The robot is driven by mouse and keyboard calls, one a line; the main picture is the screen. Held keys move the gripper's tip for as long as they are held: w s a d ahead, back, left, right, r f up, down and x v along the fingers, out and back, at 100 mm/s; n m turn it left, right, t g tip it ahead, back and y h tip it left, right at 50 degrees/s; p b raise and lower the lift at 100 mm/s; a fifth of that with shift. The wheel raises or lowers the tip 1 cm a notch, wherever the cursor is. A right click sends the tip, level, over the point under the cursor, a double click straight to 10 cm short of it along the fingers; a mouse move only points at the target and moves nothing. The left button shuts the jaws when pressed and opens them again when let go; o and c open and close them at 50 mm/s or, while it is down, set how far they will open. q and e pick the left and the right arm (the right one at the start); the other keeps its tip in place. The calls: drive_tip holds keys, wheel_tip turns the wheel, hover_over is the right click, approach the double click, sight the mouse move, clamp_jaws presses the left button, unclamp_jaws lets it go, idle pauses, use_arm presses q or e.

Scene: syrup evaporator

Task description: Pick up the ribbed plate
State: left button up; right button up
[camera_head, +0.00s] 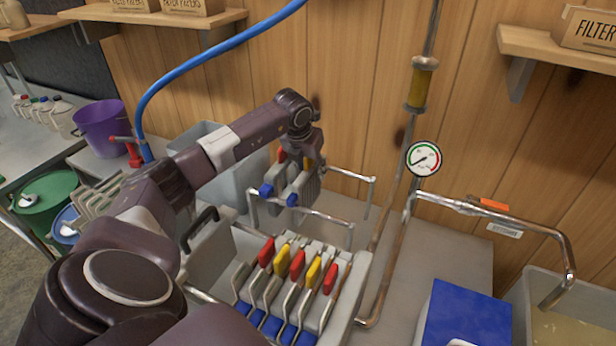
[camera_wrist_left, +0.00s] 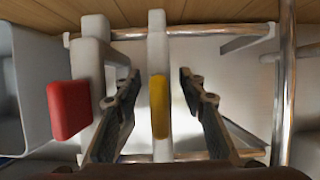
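In the left wrist view a pale plate with a yellow tab (camera_wrist_left: 159,92) stands between the two fingers of my left gripper (camera_wrist_left: 159,78). The fingers are open, with a gap on both sides of the plate. A second pale plate with a red tab (camera_wrist_left: 68,110) stands just left of the left finger. In the head view my left gripper (camera_head: 304,150) points down over these grey plates (camera_head: 298,188) with blue lower ends, standing on a metal rail rack (camera_head: 330,214). The gripper hides part of them, and their ribs are hard to make out. My right gripper is not in view.
A grey filter press (camera_head: 352,305) holding several plates with red and yellow tabs (camera_head: 297,262) stands in front of the rack. A vertical pipe with a gauge (camera_head: 424,158) rises to the right. A grey bin (camera_head: 232,185) is left of the rack. A blue box (camera_head: 465,318) sits front right.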

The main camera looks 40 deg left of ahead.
use_arm(q)
clamp_jaws()
drive_tip(key=shift+w+r, duration=0.1)
drive_tip(key=shift+r, duration=0.05)
idle(0.4)
drive_tip(key=shift+r, duration=0.1)
drive_tip(key=shift+a+r, duration=0.1)
drive_tip(key=shift+r, duration=0.4)
wheel_tip(320, 180, up, 19)
drive_tip(key=b, duration=0.2)
drive_tip(key=shift+f, duration=0.15)
